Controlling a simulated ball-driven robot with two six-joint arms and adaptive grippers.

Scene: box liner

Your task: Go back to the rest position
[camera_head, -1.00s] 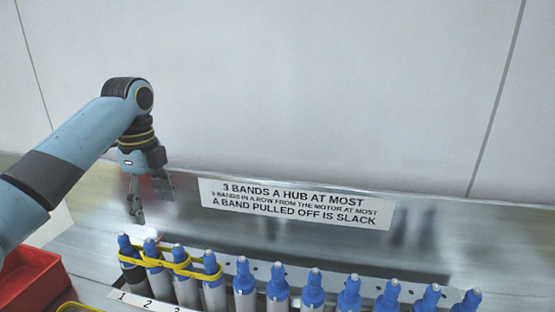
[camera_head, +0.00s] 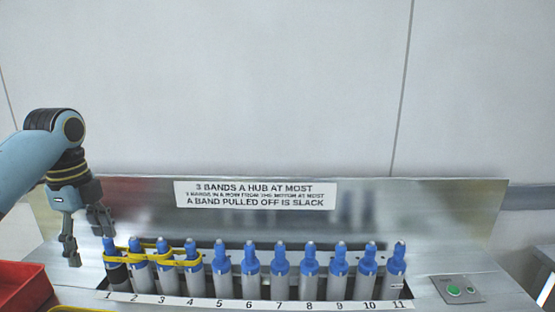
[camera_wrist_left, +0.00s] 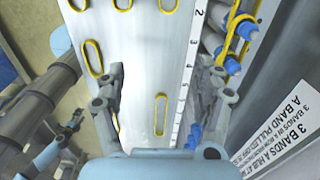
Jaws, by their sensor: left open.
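My left gripper (camera_head: 88,248) is open and empty at the left end of the hub row, pointing down. It overlaps the hub at 1 (camera_head: 109,246) in the head view; I see no grip on it. In the left wrist view its two spread fingers (camera_wrist_left: 160,88) frame a pale surface with loose yellow bands (camera_wrist_left: 160,115). Blue-topped hubs stand in a row numbered 1 to 11.
A red bin (camera_head: 22,290) stands at the left edge. A metal back panel (camera_head: 430,205) with a white sign (camera_head: 255,195) rises behind the hubs. A button box (camera_head: 457,289) with a green button sits at the right. Space above the hubs is clear.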

